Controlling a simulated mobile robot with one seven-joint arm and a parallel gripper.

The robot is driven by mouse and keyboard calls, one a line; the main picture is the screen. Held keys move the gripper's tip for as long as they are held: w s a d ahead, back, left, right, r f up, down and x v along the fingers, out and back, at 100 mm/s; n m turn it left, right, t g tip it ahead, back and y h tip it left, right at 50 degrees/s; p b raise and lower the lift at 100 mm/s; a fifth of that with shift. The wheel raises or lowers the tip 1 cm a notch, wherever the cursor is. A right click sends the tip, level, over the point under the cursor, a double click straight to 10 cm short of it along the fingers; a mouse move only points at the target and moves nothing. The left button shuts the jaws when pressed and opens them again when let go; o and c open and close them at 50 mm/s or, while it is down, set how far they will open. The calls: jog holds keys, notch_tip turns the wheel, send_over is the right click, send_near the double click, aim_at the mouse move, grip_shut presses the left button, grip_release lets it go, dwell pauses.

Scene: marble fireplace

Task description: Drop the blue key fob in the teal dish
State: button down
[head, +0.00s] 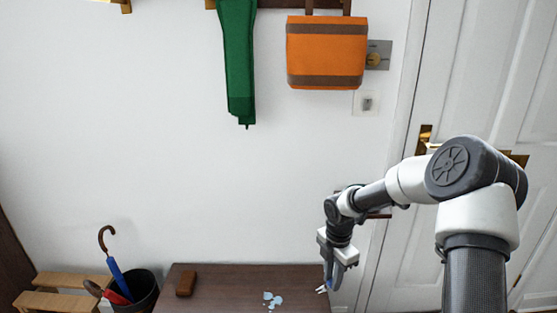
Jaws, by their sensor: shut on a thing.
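My gripper (331,283) is at the right end of the dark wooden table (215,300), pointing down. It is shut on a small blue thing (329,284), which looks like the blue key fob. Small whitish bits show beside it at the fingertips, too small to name. The fingers hide most of the fob. Pale blue pieces (270,298) lie on the table, left of my gripper. I cannot make out a clear teal dish; the near part of the table is cut off by the picture's lower edge.
A brown block-like thing (186,284) sits on the table's left end. A dark bin (145,290) with umbrellas and a wooden bench (60,285) stand further left. A green garment (238,60) and an orange bag (327,52) hang above. A white door (480,100) is at right.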

jog(key=s+r+m+p, duration=0.3)
jog(key=r+m+p, duration=0.4)
jog(key=r, duration=0.3)
jog(key=s+a+r+m+p, duration=0.1)
jog(key=s+r+m+p, duration=0.3)
jog(key=r+m+p, duration=0.3)
jog(key=s+r+m+p, duration=0.4)
jog(key=r+m+p, duration=0.4)
jog(key=r, duration=0.5)
jog(key=shift+a+r+m, duration=0.3)
jog(key=shift+r+m, duration=0.1)
jog(key=shift+m, duration=0.3)
jog(key=shift+w+a, duration=0.1)
jog(key=shift+a, duration=0.05)
